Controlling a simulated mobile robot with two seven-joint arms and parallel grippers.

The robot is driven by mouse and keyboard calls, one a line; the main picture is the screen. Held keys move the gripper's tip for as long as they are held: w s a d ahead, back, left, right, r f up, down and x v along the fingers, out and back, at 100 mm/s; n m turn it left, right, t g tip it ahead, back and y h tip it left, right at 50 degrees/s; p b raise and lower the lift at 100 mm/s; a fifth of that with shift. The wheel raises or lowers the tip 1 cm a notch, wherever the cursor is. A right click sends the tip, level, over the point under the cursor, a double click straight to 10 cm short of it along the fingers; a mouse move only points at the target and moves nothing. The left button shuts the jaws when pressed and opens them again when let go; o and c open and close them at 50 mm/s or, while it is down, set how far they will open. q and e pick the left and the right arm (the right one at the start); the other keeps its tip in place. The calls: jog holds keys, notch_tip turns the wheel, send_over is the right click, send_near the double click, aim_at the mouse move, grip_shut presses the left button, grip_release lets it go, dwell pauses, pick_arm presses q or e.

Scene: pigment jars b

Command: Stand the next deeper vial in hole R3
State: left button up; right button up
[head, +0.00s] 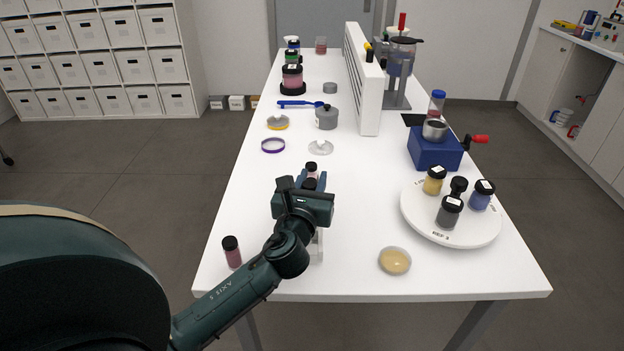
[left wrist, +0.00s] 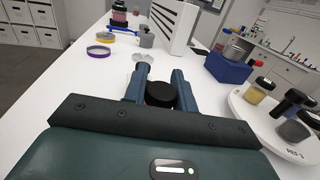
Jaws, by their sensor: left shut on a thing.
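My left gripper (head: 312,182) is over the front middle of the white table, shut on a black-capped vial. The vial's black cap (left wrist: 160,94) shows between the fingers in the left wrist view; its body is hidden. A vial with a dark cap and pale pink body (head: 312,170) shows just beyond the gripper. A white rack-like piece (head: 319,246) shows partly under my arm; its holes and labels are hidden, so I cannot tell where R3 is. My right gripper is not in view.
A round white tray (head: 418,222) with several jars is at the right. A blue grinder (head: 428,153) stands behind it. A tan dish (head: 395,261) lies at the front. A purple ring (head: 273,145), a grey pot (head: 327,118) and a white upright panel (head: 362,85) are farther back.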

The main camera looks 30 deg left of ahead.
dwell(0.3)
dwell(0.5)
pick_arm(q)
jog(key=shift+p, duration=0.35)
dwell(0.4)
dwell(0.4)
jog(key=shift+f, duration=0.4)
